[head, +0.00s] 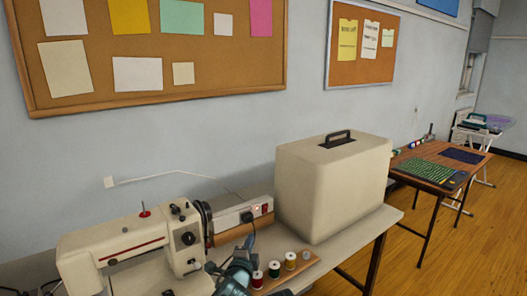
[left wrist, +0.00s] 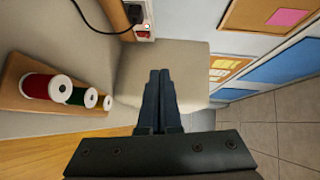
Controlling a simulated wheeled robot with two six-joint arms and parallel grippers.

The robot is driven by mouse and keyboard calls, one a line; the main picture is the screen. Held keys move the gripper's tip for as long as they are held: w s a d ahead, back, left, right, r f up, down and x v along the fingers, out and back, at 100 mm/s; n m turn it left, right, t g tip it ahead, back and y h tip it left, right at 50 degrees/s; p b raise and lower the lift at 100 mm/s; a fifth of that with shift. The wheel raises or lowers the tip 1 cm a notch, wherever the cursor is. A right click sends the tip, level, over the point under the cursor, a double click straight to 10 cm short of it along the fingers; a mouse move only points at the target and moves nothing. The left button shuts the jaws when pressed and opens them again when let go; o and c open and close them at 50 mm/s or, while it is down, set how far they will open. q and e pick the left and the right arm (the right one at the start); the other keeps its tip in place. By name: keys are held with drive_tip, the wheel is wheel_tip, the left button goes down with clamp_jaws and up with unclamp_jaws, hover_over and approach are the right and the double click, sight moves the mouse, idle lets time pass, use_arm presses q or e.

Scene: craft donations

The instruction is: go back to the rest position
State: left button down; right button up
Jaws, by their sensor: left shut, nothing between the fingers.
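My left gripper (head: 248,243) shows low in the middle of the head view, in front of the white power box and just left of the thread spools. In the left wrist view its two dark fingers (left wrist: 160,76) are together with nothing between them. Behind the fingers in that view is the beige case (left wrist: 185,60). My right gripper is in neither view.
A sewing machine (head: 130,245) stands left of my gripper. A spool rack (head: 300,271) with several spools and a large beige case (head: 330,185) stand to its right. The power box (head: 240,216) is behind. Open wooden floor (head: 440,245) lies right of the table.

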use_arm(q)
drive_tip(key=s+a+f+n+g+y+p, duration=0.35)
drive_tip(key=s+f+n+g+p, duration=0.4)
drive_tip(key=s+n+g, duration=0.3)
drive_tip(key=s+d+n+g+p, duration=0.1)
drive_tip(key=s+n+g+p, duration=0.3)
drive_tip(key=s, duration=1)
drive_tip(key=shift+d+g, duration=0.3)
drive_tip(key=shift+g, duration=0.75)
drive_tip(key=shift+a, duration=0.15)
